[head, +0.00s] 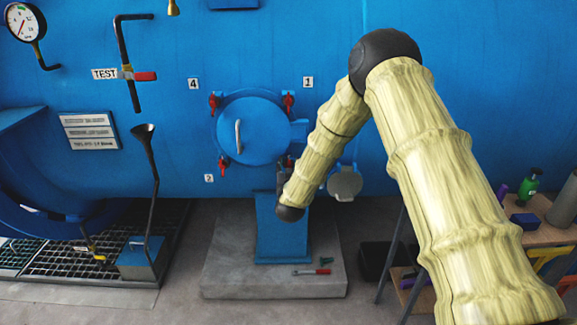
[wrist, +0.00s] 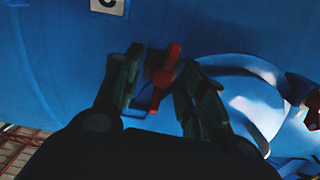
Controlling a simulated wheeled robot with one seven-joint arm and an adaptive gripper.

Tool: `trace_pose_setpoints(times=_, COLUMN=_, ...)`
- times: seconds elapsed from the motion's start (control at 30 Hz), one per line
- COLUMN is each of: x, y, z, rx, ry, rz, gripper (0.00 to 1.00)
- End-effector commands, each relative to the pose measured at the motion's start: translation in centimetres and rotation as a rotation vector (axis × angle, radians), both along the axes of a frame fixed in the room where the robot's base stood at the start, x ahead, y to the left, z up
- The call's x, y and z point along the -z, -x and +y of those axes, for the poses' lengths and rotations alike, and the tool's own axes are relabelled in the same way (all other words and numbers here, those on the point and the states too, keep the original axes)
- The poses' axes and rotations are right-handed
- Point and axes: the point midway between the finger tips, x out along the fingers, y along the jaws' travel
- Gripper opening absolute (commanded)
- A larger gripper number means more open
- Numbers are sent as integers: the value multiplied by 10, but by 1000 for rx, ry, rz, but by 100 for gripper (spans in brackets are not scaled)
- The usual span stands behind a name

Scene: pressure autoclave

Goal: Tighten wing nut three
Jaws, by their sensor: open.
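The round blue door (head: 252,130) has red wing nuts at its edge: upper left (head: 213,104), upper right (head: 289,103) and lower left (head: 222,165). My arm mostly hides the lower right edge in the head view. The numeral on the lower left tag (head: 209,178) is too small to read surely. In the wrist view my gripper (wrist: 160,62) is open, with its two dark fingers on either side of a red wing nut (wrist: 166,66). Whether they touch it is unclear. A number tag (wrist: 108,4) is cut off at the top.
A grey round cover (head: 344,183) hangs right of my forearm. A side table (head: 550,233) is at far right.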

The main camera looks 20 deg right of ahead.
Motion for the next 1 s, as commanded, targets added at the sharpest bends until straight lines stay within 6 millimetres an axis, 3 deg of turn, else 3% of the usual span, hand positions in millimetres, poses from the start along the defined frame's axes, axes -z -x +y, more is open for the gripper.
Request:
trace_pose_setpoints(times=0.27, x=0, y=-1, z=0, rx=0, ry=0, rz=0, gripper=41)
trace_pose_setpoints(times=0.5, x=0, y=-1, z=0, rx=0, ry=0, rz=0, gripper=1)
trace_pose_setpoints(times=1.0, x=3, y=-1, z=-2, rx=2, ry=-91, rz=-27, gripper=0)
